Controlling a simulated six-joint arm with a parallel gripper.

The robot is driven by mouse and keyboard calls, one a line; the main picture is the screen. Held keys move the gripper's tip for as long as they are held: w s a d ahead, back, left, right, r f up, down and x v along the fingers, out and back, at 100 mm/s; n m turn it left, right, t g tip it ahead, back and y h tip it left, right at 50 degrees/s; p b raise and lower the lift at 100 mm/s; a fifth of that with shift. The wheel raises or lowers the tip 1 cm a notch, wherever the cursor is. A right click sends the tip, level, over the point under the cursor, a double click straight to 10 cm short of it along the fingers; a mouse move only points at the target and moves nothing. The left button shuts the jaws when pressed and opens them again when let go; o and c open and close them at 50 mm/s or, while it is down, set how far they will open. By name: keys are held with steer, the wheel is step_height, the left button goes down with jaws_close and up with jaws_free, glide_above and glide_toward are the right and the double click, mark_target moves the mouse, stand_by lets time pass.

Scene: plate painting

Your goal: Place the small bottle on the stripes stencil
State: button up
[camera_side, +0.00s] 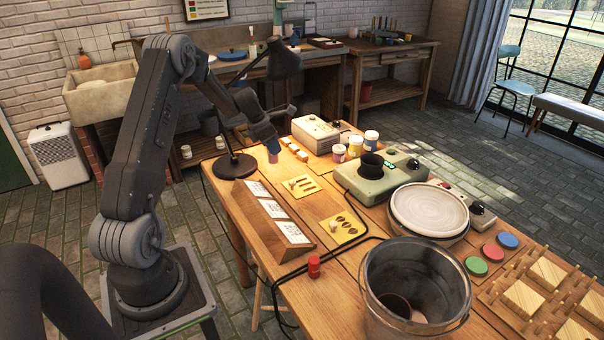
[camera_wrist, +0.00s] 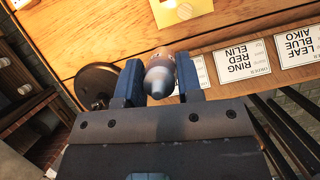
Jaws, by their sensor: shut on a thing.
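My gripper (camera_side: 268,138) is shut on the small bottle (camera_side: 273,151) and holds it above the far left part of the table. In the wrist view the bottle (camera_wrist: 160,75) sits between the two blue fingers (camera_wrist: 157,85), its grey tapered tip toward the camera. The stripes stencil (camera_side: 312,193) is a yellow plate with dark slots and a small knob, lying flat on the table, nearer the side camera than the bottle. The bottle is apart from it.
A leaf-patterned stencil (camera_side: 350,232) lies nearby. A wooden card rack (camera_side: 266,222) runs along the table's left edge, beside a black lamp base (camera_side: 236,166).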

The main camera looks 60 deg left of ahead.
steer(key=shift+w+d+f, duration=0.75)
steer(key=shift+w+f, duration=0.6)
steer(key=shift+f, duration=0.25)
steer(key=shift+w+d+f, duration=0.7)
steer(key=shift+w+f, duration=0.65)
steer(key=shift+f, duration=0.25)
steer(key=shift+w+d+f, duration=0.75)
steer(key=shift+w+f, duration=0.6)
steer(key=shift+f, duration=0.25)
steer(key=shift+f, duration=0.1)
steer(key=o, duration=0.9)
